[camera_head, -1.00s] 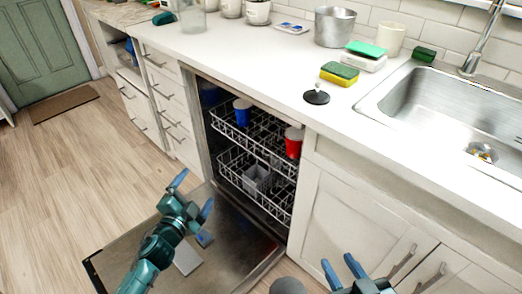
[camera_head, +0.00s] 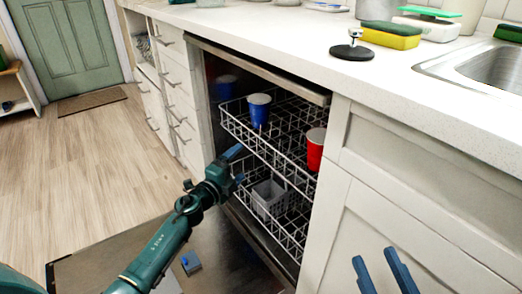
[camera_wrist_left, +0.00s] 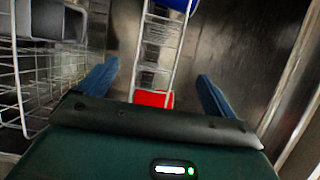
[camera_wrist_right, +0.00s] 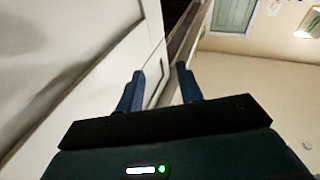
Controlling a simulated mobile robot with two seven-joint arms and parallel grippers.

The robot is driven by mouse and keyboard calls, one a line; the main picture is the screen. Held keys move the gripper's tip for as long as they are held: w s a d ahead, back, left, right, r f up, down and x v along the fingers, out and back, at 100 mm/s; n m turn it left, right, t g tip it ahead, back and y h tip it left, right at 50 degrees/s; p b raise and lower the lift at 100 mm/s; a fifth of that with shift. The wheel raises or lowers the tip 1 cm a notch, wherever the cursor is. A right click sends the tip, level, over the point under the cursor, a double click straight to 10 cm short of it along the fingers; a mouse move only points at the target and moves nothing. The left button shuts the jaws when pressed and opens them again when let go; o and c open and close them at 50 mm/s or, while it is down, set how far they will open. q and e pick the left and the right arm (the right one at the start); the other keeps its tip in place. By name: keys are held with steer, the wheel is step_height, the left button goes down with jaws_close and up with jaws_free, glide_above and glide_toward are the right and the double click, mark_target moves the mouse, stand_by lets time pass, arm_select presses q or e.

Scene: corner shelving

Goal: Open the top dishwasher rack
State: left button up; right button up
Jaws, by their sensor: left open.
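The top dishwasher rack (camera_head: 270,152) is white wire and sits inside the dishwasher, holding a blue cup (camera_head: 259,112) and a red cup (camera_head: 315,148). My left gripper (camera_head: 237,166) is open at the rack's front, near its left end. In the left wrist view, the rack's wire edge (camera_wrist_left: 155,45) runs between the open fingers; I cannot tell whether they touch it. The red cup (camera_wrist_left: 150,99) shows beyond. My right gripper (camera_head: 375,256) is open and empty in front of the cabinet right of the dishwasher.
The dishwasher door (camera_head: 110,245) is folded down under my left arm. The lower rack (camera_head: 290,225) holds a grey basket (camera_head: 268,197). The countertop (camera_head: 285,35) overhangs the opening. Drawers (camera_head: 180,100) stand to the left. Floor at the left is clear.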

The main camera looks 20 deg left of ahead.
mark_target(257, 145)
arm_select(q)
steer(key=b+x, duration=0.2)
steer(key=x, duration=0.3)
steer(key=shift+w+d+f, duration=0.15)
steer(key=shift+w+f, duration=0.05)
steer(key=shift+w, duration=0.05)
steer(key=b+x, duration=0.3)
steer(key=x, duration=0.2)
steer(key=shift+w+d+r+b, duration=0.15)
steer(key=shift+w+b, duration=0.3)
arm_select(e)
step_height(257, 145, up, 7)
steer(key=n+t+y, duration=0.2)
steer(key=n+y, duration=0.4)
steer(key=shift+w+d, duration=0.3)
steer(key=shift+w, duration=0.1)
arm_select(q)
steer(key=shift+c, duration=0.3)
arm_select(e)
steer(key=shift+f, duration=0.1)
arm_select(q)
steer(key=shift+r, duration=0.15)
steer(key=c, duration=1.2)
